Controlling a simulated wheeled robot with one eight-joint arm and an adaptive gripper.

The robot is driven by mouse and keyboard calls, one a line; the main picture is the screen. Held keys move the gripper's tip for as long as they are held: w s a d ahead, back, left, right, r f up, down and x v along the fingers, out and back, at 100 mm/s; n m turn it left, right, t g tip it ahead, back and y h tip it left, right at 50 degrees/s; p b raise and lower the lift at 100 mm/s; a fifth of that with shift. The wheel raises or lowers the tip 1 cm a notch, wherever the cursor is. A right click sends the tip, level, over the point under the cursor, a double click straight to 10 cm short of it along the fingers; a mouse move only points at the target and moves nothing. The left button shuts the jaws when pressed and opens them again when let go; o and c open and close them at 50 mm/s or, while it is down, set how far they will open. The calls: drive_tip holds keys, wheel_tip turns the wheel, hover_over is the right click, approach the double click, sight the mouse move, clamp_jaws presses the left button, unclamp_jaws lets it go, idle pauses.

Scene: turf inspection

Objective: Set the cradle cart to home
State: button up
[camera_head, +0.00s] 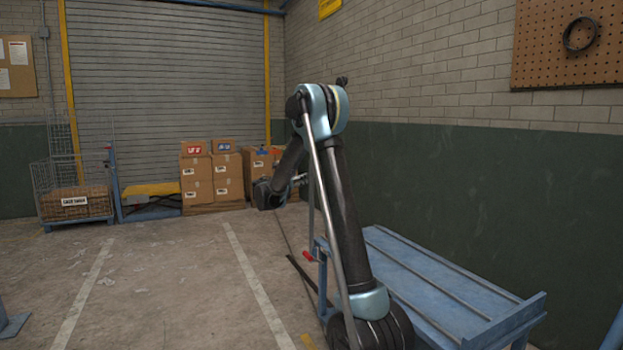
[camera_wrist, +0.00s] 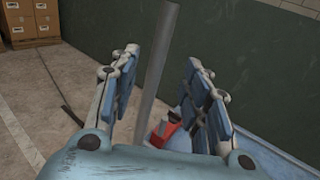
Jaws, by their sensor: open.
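The cradle cart (camera_head: 440,285) is a blue, flat-topped cart with raised rails, standing along the wall at the right in the head view. A red part (camera_wrist: 165,132) shows below, by the right finger. In the head view my arm hides part of the cart and most of the gripper.
Stacked cartons (camera_head: 212,178) stand at the back by the roller shutter (camera_head: 165,90). A wire cage (camera_head: 75,200) and a yellow-topped lift table (camera_head: 150,190) are at the back left.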

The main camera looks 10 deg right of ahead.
drive_tip(key=x, duration=1.2)
drive_tip(key=shift+d, duration=0.25)
drive_tip(key=shift+w, duration=0.1)
clamp_jaws()
